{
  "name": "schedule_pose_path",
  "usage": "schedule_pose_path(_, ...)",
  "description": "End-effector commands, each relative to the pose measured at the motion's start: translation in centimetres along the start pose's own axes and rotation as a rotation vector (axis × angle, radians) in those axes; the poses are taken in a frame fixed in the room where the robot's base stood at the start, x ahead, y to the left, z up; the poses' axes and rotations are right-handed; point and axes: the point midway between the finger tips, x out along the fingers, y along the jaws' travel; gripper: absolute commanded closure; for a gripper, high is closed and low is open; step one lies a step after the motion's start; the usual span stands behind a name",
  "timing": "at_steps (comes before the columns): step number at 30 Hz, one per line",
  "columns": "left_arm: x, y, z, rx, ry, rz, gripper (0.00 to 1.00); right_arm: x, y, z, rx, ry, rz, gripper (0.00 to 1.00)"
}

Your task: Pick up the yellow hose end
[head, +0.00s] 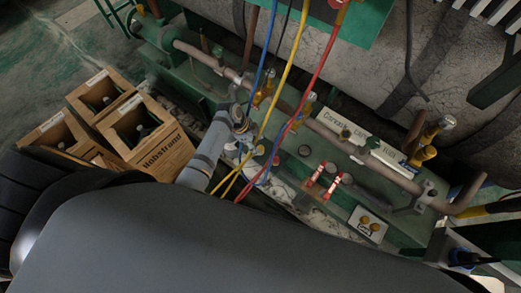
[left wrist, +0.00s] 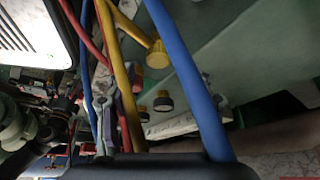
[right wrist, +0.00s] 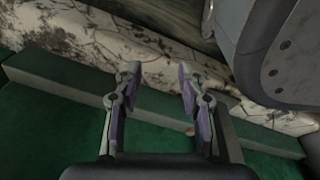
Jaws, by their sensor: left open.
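The yellow hose (head: 281,80) hangs from the top in the head view, between a blue hose (head: 264,60) and a red hose (head: 312,85). It runs down past my left gripper (head: 243,122); I cannot make out its end clearly. In the left wrist view the yellow hose (left wrist: 119,75) and the blue hose (left wrist: 185,75) cross close in front of the open left gripper, partly hiding its fingers. A yellow fitting (left wrist: 157,56) shows beyond them. My right gripper (right wrist: 159,82) is open with nothing between its fingers, above a green surface.
The green bench (head: 400,235) carries pipes, gold valves (head: 429,132), red-handled valves (head: 313,174) and a white label plate (head: 352,139). Wooden crates (head: 150,135) stand at the left. The hoses crowd the space around my left gripper.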

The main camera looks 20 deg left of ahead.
Motion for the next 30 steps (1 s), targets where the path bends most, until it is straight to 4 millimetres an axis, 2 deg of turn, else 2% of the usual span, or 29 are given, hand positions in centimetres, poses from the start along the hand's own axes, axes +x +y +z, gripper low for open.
schedule_pose_path(1, 1.4, 0.2, 0.4, -0.002, 0.000, 0.003, 0.46, 0.3, 0.0, -0.8, 0.000, 0.008, 0.000, 0.60)
schedule_pose_path(6, 3.9, 0.2, 0.6, -0.001, 0.001, 0.001, 0.46, 0.1, -0.1, -2.3, 0.000, 0.014, -0.001, 0.60)
schedule_pose_path(15, 4.2, 0.2, 0.5, -0.001, -0.001, 0.001, 0.47, -0.2, -0.1, -2.6, 0.000, 0.013, -0.001, 0.60)
schedule_pose_path(27, 4.2, 0.2, 0.6, -0.001, -0.001, 0.001, 1.00, -0.2, -0.1, -2.6, 0.000, 0.013, -0.001, 0.60)
schedule_pose_path(30, 4.2, 0.2, 0.5, -0.001, -0.001, 0.000, 1.00, -0.2, -0.1, -2.6, 0.000, 0.013, 0.000, 0.60)
